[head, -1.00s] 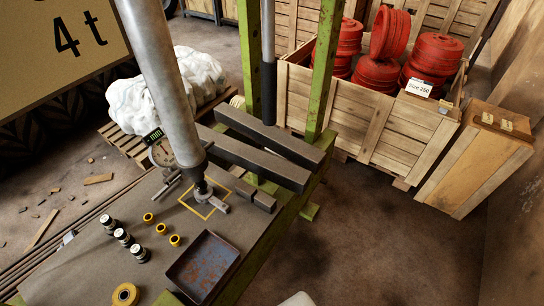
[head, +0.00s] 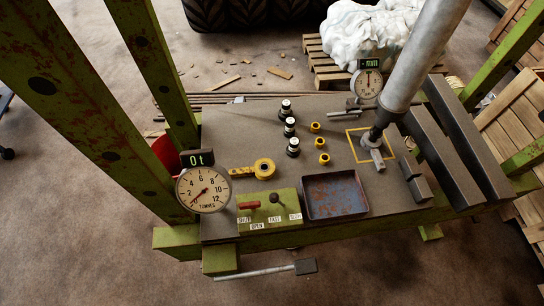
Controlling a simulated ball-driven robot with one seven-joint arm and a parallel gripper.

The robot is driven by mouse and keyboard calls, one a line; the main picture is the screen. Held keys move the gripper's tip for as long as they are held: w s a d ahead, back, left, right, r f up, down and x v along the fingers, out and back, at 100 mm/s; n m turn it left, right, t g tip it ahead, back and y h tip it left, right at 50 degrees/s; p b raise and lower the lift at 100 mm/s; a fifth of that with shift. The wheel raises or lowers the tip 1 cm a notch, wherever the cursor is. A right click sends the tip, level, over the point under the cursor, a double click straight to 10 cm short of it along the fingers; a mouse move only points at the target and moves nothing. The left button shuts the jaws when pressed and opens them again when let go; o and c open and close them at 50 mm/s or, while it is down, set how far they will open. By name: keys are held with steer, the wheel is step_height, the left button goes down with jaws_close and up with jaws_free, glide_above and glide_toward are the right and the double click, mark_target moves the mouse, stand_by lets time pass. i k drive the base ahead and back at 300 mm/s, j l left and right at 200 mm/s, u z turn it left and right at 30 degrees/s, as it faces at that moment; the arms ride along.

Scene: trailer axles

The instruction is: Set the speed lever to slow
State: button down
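The green control box (head: 268,211) stands on the front edge of the press bench, with labels reading SHUT, OPEN, FAST and SLOW along its front. The speed lever (head: 274,198) has a black knob and stands above the FAST label, left of the SLOW label (head: 295,217). A second lever with a red handle (head: 248,205) lies toward the left, by SHUT. My gripper is not in view, and nothing touches either lever.
A dial gauge (head: 203,190) reading 0 t stands left of the box. Green press posts (head: 100,130) rise at left. A long-handled bar (head: 265,270) juts out below the bench.

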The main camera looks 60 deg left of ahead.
mark_target(274, 197)
steer(key=k+j+u, duration=0.6)
steer(key=k+j, duration=0.3)
steer(key=j, duration=0.1)
